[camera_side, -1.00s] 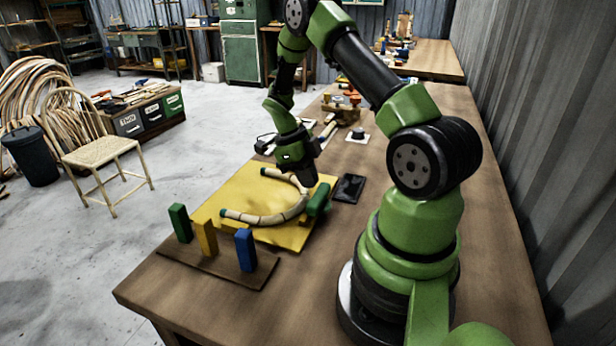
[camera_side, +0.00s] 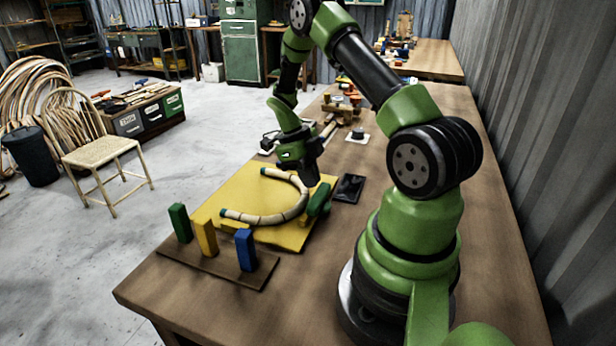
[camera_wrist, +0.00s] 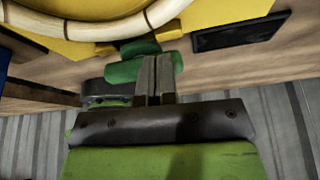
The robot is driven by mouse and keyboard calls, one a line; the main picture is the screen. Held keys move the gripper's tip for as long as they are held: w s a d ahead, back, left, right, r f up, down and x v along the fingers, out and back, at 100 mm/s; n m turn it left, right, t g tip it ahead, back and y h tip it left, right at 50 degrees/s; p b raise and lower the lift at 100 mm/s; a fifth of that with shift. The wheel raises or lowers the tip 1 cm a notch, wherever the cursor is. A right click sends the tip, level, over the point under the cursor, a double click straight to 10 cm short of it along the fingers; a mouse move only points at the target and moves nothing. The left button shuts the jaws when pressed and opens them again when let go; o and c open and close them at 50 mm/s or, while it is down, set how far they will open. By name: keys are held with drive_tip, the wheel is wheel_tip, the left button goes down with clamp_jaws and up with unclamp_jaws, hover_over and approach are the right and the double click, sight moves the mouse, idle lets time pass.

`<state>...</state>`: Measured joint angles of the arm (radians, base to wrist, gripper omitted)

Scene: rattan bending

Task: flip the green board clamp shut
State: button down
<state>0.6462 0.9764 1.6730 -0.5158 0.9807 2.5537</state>
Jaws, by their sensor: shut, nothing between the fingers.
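The green board clamp (camera_side: 319,198) is at the right edge of the yellow board (camera_side: 270,236), beside the curved rattan piece (camera_side: 292,212). In the wrist view the green clamp (camera_wrist: 125,72) lies just left of my fingertips, with another green part to their right. My gripper (camera_side: 312,182) is shut and empty, pointing down just behind the clamp in the side view. My fingertips (camera_wrist: 156,62) are close against the green parts in the wrist view; I cannot tell whether they touch. My fingers hide part of the clamp.
A rack with a green post (camera_side: 180,223), a yellow post (camera_side: 205,237) and a blue post (camera_side: 246,250) stands at the front left. A flat black item (camera_side: 349,188) lies right of the board. A small yellow block (camera_side: 237,230) shows near the board's front edge.

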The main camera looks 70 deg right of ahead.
sight(330, 184)
drive_tip(key=shift+s+d, duration=0.45)
drive_tip(key=shift+s, duration=0.15)
drive_tip(key=shift+s+d, duration=0.2)
drive_tip(key=shift+s, duration=0.45)
drive_tip(key=shift+s+m+y, duration=0.3)
drive_tip(key=shift+s+m, duration=0.2)
drive_tip(key=shift+m, duration=0.4)
drive_tip(key=shift+s+a, duration=0.2)
drive_tip(key=shift+s, duration=0.3)
drive_tip(key=shift+s+a, duration=0.15)
drive_tip(key=shift+s, duration=0.35)
drive_tip(key=shift+s+a+m, duration=0.15)
drive_tip(key=shift+s+m, duration=0.05)
drive_tip(key=shift+m, duration=0.4)
drive_tip(key=shift+y, duration=0.3)
